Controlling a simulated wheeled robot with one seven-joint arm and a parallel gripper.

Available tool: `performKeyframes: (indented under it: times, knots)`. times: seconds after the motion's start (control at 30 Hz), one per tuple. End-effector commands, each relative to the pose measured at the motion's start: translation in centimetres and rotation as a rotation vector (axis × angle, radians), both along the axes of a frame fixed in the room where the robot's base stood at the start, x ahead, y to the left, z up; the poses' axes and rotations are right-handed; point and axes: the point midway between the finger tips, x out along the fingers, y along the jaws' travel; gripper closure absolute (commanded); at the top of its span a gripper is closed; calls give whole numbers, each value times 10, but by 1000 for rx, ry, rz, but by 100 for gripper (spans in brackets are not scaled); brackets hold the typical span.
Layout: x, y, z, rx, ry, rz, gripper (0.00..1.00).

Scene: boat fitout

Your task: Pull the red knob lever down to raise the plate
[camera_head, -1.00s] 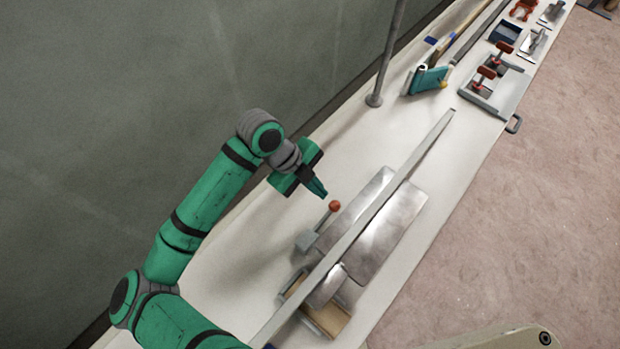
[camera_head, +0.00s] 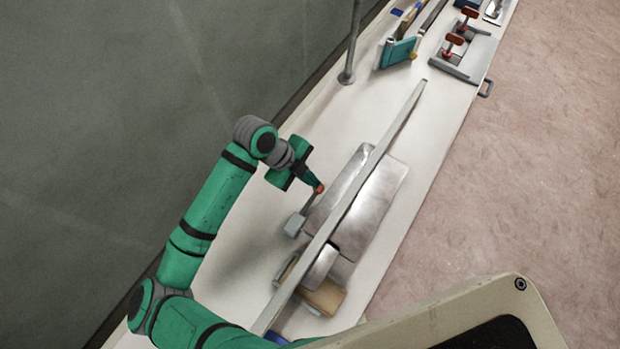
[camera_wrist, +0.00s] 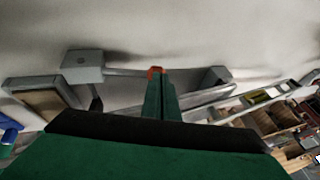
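The red knob (camera_head: 319,188) sits at the end of a thin lever rod (camera_head: 308,204) that rises from a grey block (camera_head: 294,224) on the white bench. My gripper (camera_head: 313,181) is at the knob, with its fingertips touching or nearly touching it. In the wrist view the fingers (camera_wrist: 160,88) look close together, and the red knob (camera_wrist: 155,71) shows at their tips, partly hidden by them. Whether they grip it I cannot tell. The metal plate (camera_head: 370,205) lies beside the lever, under a long grey bar (camera_head: 350,200).
A wooden block (camera_head: 325,298) lies near the bar's lower end. A grey post (camera_head: 350,45) stands on the bench behind. A teal box (camera_head: 397,52) and a tray with red-handled clamps (camera_head: 462,55) are farther off. The bench is clear between the post and lever.

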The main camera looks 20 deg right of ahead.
Motion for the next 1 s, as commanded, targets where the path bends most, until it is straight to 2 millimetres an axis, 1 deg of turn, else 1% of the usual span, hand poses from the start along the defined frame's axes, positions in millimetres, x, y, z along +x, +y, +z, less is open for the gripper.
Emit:
performKeyframes:
  times: [0.03,0.3,0.47,0.57,0.7,1.0]
  knots:
    - [1,-1,-3,1,0,-1,100]
    - [1,-2,-4,2,1,-1,100]
    - [3,2,3,2,0,2,100]
    - [6,10,16,2,-3,8,100]
    - [11,25,42,3,-7,15,100]
    - [22,47,97,0,-5,16,100]
